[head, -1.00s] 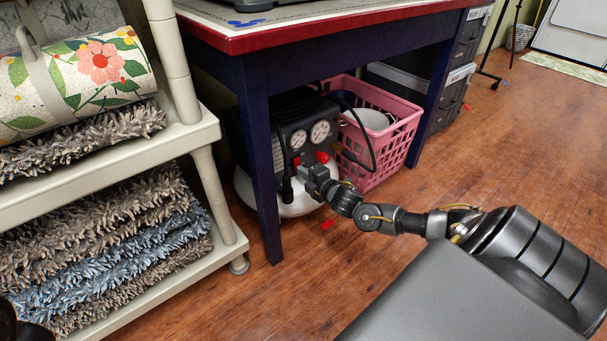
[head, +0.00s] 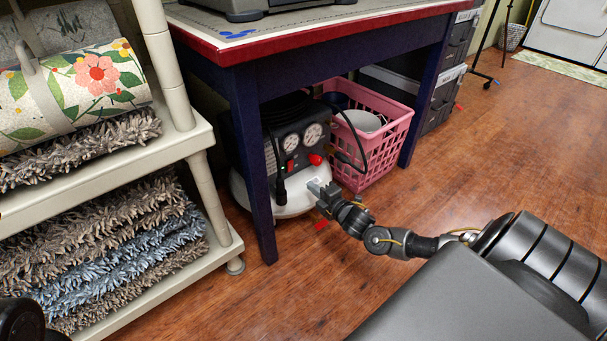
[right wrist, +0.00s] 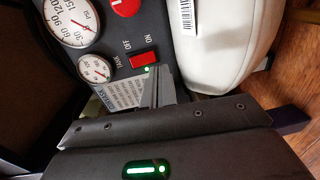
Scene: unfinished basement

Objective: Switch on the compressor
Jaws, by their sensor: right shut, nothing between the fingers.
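The compressor (head: 296,196) stands on the floor under the table, with a white tank and a black panel with two round gauges (head: 313,134). In the right wrist view its red rocker switch (right wrist: 144,60) sits beside the OFF and ON labels. A small green light (right wrist: 147,70) shows between the switch and my fingertips. I cannot tell which side of the rocker is down. My right gripper (head: 318,187) is shut and empty, in front of the tank below the panel; its fingertips (right wrist: 156,75) appear close to the switch in the wrist view. My left gripper is not in view.
A blue table leg (head: 256,180) stands just left of the compressor. A pink basket (head: 385,150) is right behind it. A shelf (head: 165,150) with rugs fills the left. The wooden floor (head: 480,160) to the right is clear.

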